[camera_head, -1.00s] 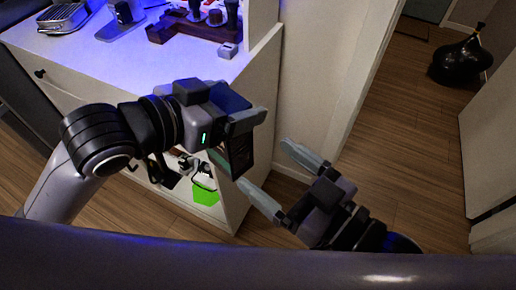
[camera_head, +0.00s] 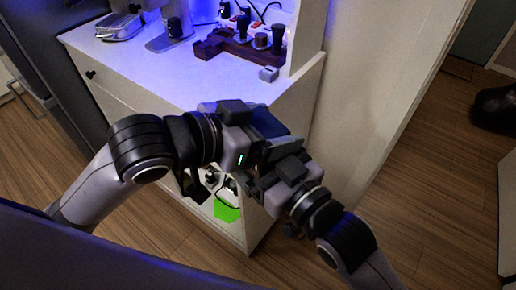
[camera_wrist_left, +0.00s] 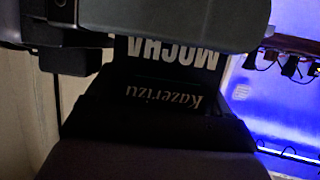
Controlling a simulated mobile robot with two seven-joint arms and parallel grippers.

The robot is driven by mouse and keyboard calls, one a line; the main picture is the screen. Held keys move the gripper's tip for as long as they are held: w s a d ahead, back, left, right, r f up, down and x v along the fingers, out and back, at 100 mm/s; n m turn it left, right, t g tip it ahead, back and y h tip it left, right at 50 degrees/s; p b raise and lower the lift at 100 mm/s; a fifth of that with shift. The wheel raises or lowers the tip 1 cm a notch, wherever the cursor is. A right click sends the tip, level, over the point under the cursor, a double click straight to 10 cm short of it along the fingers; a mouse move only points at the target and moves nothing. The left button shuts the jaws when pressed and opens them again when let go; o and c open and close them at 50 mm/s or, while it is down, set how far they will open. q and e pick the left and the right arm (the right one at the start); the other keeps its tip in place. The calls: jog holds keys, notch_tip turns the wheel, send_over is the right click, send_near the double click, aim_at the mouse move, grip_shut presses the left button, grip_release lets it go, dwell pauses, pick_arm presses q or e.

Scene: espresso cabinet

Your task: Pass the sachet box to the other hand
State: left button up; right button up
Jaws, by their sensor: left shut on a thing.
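The sachet box is a dark box with "MOCHA" and "Kazerizu" in light letters (camera_wrist_left: 165,90) in the left wrist view. In the head view only a little of the box (camera_head: 279,150) shows between the two grippers. My left gripper (camera_head: 272,143) is shut on it and holds it in the air in front of the cabinet. My right gripper (camera_head: 274,170) is right up at the box from the lower right. Its fingers are mostly hidden, so I cannot tell whether they are open or closed on the box.
The white cabinet top (camera_head: 170,75) carries a dark wooden stand (camera_head: 235,48) with tampers and a small grey block (camera_head: 268,74). A green container (camera_head: 227,210) sits on the open lower shelf.

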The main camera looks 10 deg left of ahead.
jog(key=c, duration=1.1)
pick_arm(q)
jog(key=o, duration=1.3)
jog(key=shift+o, duration=0.2)
jog(key=shift+d, duration=0.1)
